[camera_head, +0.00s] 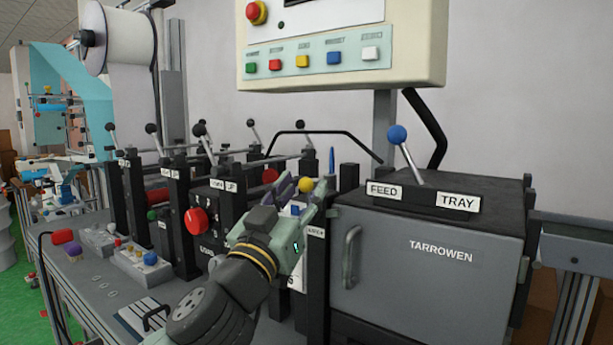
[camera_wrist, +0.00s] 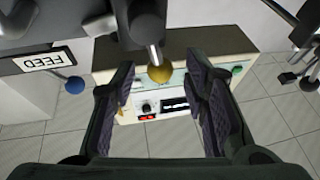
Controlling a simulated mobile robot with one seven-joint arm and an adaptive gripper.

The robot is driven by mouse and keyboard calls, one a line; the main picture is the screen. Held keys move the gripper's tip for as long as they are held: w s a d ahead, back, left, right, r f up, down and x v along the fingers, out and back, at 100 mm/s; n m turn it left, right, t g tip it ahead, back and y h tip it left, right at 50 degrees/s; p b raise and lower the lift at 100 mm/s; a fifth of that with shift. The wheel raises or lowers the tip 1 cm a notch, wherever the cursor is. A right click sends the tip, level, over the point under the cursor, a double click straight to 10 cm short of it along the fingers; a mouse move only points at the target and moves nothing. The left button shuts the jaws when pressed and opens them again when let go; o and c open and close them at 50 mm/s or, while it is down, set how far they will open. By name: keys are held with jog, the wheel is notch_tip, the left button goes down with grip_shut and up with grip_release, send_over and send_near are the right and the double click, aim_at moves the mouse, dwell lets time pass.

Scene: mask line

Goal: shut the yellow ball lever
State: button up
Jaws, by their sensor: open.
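The yellow ball of the lever (camera_head: 306,185) shows in the head view just at the tips of my gripper (camera_head: 296,192), in the middle of the machine line. Its rod and base are mostly hidden behind my gripper. In the wrist view the yellow ball (camera_wrist: 160,73) hangs on a short grey rod, between the far ends of the two fingers. My gripper (camera_wrist: 166,88) is open there, with a finger on each side of the ball and a visible gap to each.
A blue ball lever (camera_head: 398,135) stands on the grey TARROWEN cabinet (camera_head: 430,275) at the right. A red knob (camera_head: 196,221) and black-ball levers stand left of my gripper. The control panel (camera_head: 340,52) hangs above, with free air below it.

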jog(key=shift+x, duration=1.15)
jog(key=shift+c, duration=0.6)
grip_shut()
